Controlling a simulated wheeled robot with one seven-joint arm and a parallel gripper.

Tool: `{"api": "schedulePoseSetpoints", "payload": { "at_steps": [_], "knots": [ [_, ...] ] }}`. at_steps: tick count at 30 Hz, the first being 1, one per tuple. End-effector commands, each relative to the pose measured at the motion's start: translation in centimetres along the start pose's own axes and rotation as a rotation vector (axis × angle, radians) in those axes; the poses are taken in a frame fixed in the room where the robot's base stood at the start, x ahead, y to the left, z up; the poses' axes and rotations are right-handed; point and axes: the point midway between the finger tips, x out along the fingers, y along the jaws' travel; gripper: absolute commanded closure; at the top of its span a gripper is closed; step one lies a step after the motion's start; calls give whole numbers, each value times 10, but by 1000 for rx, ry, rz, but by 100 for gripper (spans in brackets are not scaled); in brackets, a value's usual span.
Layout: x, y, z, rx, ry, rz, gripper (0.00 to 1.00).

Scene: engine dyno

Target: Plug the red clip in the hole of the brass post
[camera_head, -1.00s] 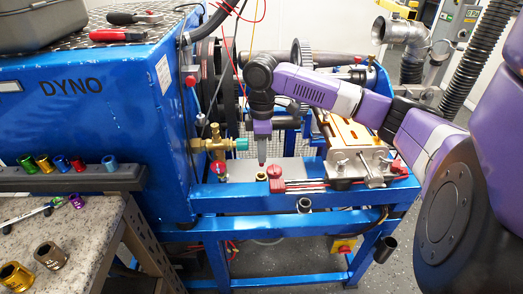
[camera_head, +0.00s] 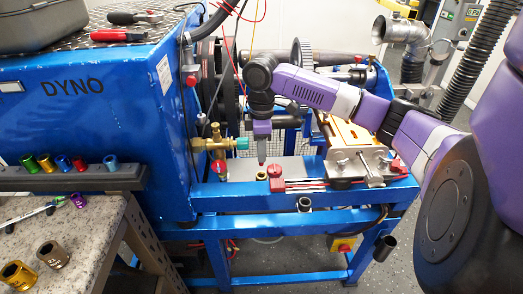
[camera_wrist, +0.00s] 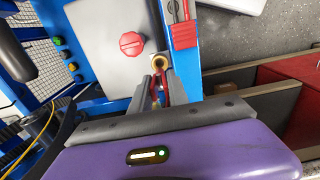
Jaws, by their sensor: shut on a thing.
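My gripper (camera_head: 262,158) points down above the blue bench frame and is shut on the red clip (camera_wrist: 161,90). In the wrist view the red clip shows between the two grey fingers, mostly hidden by them. The brass post (camera_head: 261,176) stands below the fingertips in the head view, with a small gap between clip and post. In the wrist view the post's round top (camera_wrist: 159,61) and dark hole show just beyond the fingertips. The clip looks apart from the hole, though the exact gap is hard to judge.
A red knob (camera_head: 274,171) stands close to the right of the post. Red-ended leads (camera_head: 300,184) lie on the frame further right. A brass valve with a teal fitting (camera_head: 219,146) stands to the left, beside the blue DYNO cabinet (camera_head: 90,115).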

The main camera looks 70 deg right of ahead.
Motion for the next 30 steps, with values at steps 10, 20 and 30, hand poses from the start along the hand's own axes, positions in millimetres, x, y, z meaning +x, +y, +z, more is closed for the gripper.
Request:
{"api": "schedulePoseSetpoints", "payload": {
  "at_steps": [10,20,30],
  "knots": [
    [5,0,0,0,0,0,100],
    [16,0,0,0,1,-1,100],
    [26,0,0,0,0,0,100]
  ]
}}
